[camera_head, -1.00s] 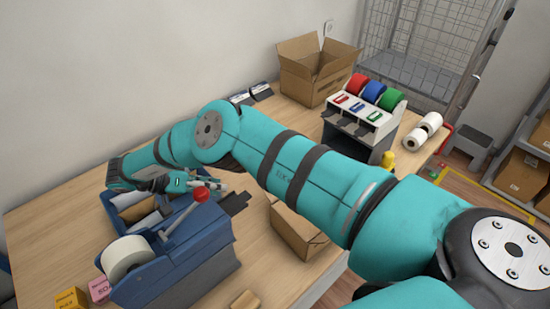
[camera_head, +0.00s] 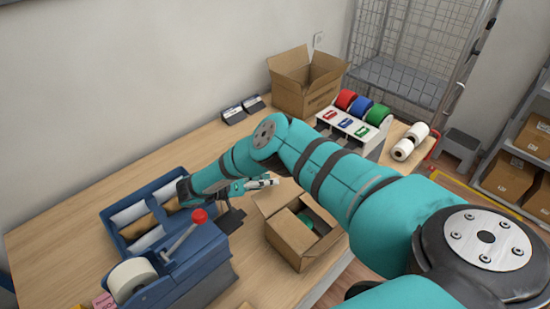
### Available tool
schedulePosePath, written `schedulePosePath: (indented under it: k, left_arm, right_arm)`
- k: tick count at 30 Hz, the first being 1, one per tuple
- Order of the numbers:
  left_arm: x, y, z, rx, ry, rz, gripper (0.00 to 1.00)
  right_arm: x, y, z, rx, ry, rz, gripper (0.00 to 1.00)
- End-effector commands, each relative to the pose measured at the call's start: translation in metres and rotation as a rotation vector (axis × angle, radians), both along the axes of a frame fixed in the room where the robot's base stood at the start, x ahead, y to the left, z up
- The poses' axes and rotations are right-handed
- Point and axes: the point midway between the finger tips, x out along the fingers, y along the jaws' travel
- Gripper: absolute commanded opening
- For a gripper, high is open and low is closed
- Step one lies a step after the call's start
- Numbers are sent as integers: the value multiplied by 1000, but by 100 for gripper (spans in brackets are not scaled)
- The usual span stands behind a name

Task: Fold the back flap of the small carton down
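The small carton (camera_head: 292,242) stands open on the table, partly hidden by my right arm. A teal item (camera_head: 306,222) shows inside it. Its back flap (camera_head: 272,199) stands out from the far left rim and looks unfolded. My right gripper (camera_head: 258,184) is just behind and left of this flap, with its pale fingertips close to the flap's upper edge. I cannot tell whether they touch it, or how far apart the fingers are. My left gripper is not in view.
A blue tape dispenser (camera_head: 195,262) with a red knob and a blue tray (camera_head: 113,212) of envelopes stand left. A large open carton (camera_head: 303,97) and a ribbon-roll rack (camera_head: 340,122) stand at the back. White rolls (camera_head: 403,149) lie right. The back-left table is clear.

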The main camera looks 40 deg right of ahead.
Motion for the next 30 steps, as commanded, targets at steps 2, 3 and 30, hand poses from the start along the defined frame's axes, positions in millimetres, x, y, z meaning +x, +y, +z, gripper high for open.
schedulePosePath:
  k: [2, 3, 30]
  left_arm:
    - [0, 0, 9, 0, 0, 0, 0]
    - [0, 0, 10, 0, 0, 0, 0]
    - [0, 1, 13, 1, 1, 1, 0]
  right_arm:
    - [-3, -12, 0, -1, 0, -3, 35]
    - [-4, -16, -3, -1, 0, -2, 35]
    - [-7, -27, -9, 0, -1, 0, 0]
